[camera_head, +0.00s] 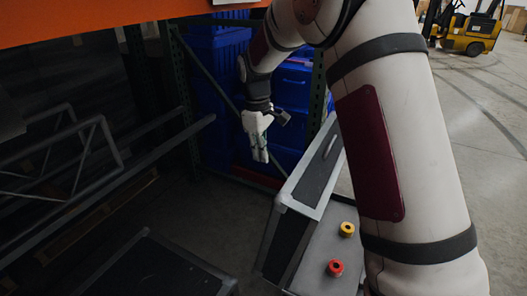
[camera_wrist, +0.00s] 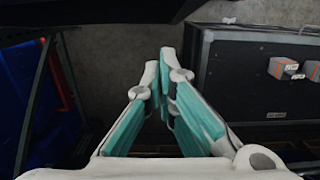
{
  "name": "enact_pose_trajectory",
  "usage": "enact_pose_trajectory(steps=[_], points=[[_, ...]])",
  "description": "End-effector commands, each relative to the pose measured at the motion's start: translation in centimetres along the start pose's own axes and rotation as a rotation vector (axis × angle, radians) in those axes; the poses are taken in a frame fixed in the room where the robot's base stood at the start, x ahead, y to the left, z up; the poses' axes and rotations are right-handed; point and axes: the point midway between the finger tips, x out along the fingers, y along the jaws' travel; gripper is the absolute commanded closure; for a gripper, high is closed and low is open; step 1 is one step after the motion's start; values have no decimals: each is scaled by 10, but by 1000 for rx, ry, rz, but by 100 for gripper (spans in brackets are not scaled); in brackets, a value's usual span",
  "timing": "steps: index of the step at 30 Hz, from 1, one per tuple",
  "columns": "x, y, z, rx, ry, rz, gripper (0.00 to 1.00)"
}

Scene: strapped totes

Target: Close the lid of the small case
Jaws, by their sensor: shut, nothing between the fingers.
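My gripper (camera_head: 262,157) is shut and empty, hanging fingers down beyond a dark case with silver edges (camera_head: 318,170). The case stands close by on the right, partly hidden behind my arm; a handle shows on its upper face. In the wrist view my gripper (camera_wrist: 164,62) shows two teal-padded fingers meeting, apart from anything.
Another dark case top (camera_head: 150,272) lies at the lower left. Blue totes (camera_head: 215,85) stand behind my gripper, beside a green rack post. An orange rack beam (camera_head: 90,18) crosses the top left. A yellow forklift (camera_head: 470,35) is far off right. Open concrete floor lies right.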

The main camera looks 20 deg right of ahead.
Motion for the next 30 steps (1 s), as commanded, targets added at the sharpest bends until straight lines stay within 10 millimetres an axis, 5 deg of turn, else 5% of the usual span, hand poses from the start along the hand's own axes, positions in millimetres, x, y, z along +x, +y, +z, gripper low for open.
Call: enact_pose_trajectory(steps=[11, 18, 30], points=[[74, -2, 2, 1, -3, -3, 100], [77, -1, 34, 2, -1, -1, 100], [80, 0, 39, 2, 0, 0, 100]])
